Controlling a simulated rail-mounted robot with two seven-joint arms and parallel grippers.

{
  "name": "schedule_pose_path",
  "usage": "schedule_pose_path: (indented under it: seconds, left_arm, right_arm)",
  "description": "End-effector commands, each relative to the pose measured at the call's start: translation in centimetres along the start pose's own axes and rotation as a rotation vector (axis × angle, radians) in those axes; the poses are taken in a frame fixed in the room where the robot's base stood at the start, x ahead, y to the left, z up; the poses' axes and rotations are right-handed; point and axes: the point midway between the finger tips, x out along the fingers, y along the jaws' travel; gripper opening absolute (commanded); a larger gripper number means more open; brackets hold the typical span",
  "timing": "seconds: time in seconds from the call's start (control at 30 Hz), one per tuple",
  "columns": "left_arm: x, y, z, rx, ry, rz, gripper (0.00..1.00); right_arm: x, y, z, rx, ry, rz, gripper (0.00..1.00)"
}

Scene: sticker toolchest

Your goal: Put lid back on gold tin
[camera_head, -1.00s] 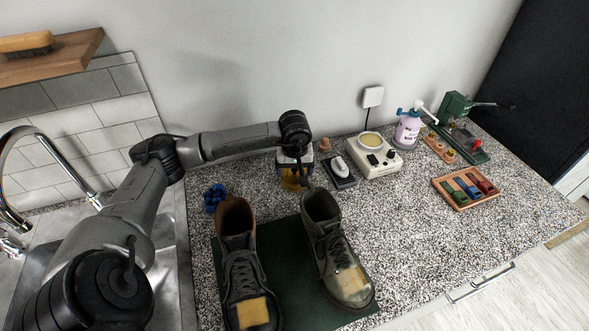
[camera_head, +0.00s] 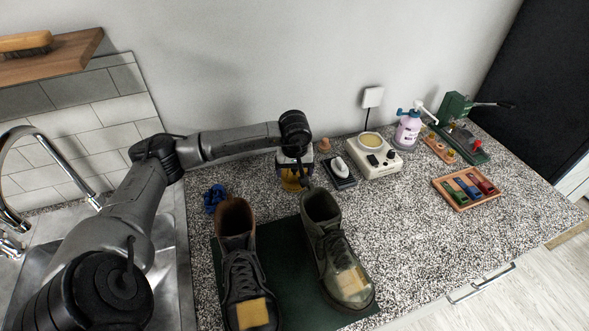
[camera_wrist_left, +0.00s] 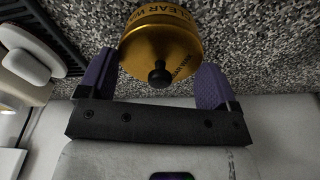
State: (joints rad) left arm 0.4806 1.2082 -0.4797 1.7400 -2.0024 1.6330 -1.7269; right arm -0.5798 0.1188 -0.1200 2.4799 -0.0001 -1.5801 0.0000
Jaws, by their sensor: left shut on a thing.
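A round gold piece with dark "CLEAR WAX" lettering and a black knob (camera_wrist_left: 160,75) sits between the purple fingers of my left gripper (camera_wrist_left: 155,88) in the left wrist view. The gripper is shut on this knobbed gold lid (camera_wrist_left: 150,40). In the head view, my left gripper (camera_head: 294,163) points down over gold metal (camera_head: 292,184) near the wall, behind the boots. My wrist partly hides it there. I cannot tell whether the lid is seated on the gold tin or apart from it. My right gripper is not in view.
Two boots (camera_head: 240,270) (camera_head: 338,262) stand on a green mat in front. A blue item (camera_head: 214,198) lies to the left. A dark tray with a white piece (camera_head: 339,168) and a cream heater (camera_head: 373,158) stand close on the right.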

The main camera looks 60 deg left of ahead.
Motion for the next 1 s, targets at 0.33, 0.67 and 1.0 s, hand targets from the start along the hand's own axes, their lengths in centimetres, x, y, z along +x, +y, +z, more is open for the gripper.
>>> schedule_pose_path:
  seconds: [0.33,0.67,1.0]
  left_arm:
    - [0.15,-0.03,0.01,0.000,0.000,-0.001,0.62]
    - [0.33,-0.05,0.02,0.000,0.000,-0.001,0.62]
    - [0.31,-0.05,0.02,0.000,0.000,0.000,0.62]
  right_arm:
    - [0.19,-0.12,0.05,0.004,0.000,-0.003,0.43]
    - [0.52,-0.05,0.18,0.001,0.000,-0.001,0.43]
    - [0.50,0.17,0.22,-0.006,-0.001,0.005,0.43]
